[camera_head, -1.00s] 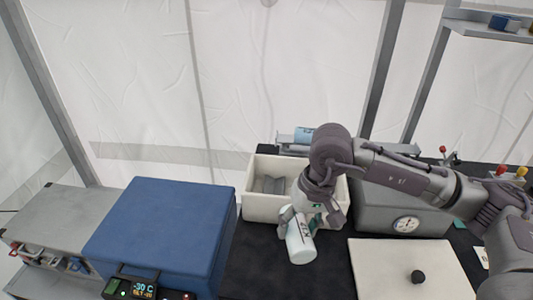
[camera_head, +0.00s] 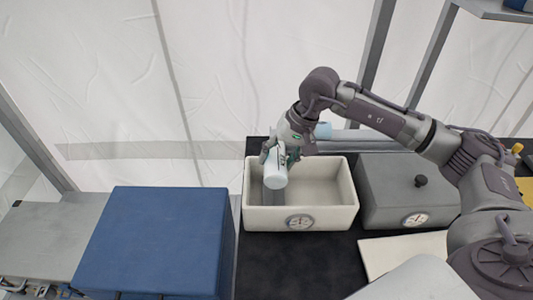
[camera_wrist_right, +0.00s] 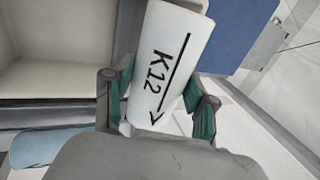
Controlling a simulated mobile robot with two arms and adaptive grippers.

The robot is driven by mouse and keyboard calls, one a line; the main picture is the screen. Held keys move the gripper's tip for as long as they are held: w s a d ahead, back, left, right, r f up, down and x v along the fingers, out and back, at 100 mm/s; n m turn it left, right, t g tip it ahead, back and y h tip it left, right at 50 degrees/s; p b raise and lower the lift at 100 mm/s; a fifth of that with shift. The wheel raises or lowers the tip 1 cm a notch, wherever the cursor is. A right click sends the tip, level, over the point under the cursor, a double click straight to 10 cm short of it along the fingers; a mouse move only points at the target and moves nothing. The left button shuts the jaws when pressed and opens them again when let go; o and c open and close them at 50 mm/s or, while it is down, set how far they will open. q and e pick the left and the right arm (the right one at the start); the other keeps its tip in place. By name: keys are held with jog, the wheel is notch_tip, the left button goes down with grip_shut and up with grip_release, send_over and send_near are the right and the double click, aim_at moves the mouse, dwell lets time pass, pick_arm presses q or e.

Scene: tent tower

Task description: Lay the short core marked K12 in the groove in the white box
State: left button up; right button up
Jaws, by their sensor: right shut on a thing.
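The short core (camera_head: 275,170) is a pale white-blue cylinder. In the right wrist view the core (camera_wrist_right: 168,62) shows the mark K12 and an arrow. My right gripper (camera_head: 278,152) is shut on it and holds it over the left part of the white box. The gripper's fingers (camera_wrist_right: 158,108) sit on both sides of the core in the wrist view. The white box (camera_head: 330,219) is open on top and has a dial on its front. A grey piece inside at the left, partly behind the core, may be the groove. My left gripper is not in view.
A grey box with a black knob and a dial (camera_head: 405,190) stands right of the white box. A blue box (camera_head: 155,240) stands at the left. Another pale cylinder (camera_head: 322,130) lies on a grey rack behind. A cream board (camera_head: 400,250) lies in front.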

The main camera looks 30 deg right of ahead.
jog(key=shift+w+d+f, duration=0.1)
jog(key=shift+w+f, duration=0.05)
jog(key=shift+f, duration=0.5)
jog(key=shift+w+f, duration=0.1)
jog(key=shift+f, duration=0.5)
jog(key=shift+s+f, duration=0.2)
jog(key=shift+f, duration=0.3)
jog(key=shift+w+f+y, duration=0.15)
jog(key=shift+y, duration=0.15)
jog(key=shift+b, duration=0.35)
jog(key=shift+f+b, duration=0.25)
jog(key=shift+b, duration=0.25)
notch_tip(320, 180, down, 8)
jog(key=b, duration=0.8)
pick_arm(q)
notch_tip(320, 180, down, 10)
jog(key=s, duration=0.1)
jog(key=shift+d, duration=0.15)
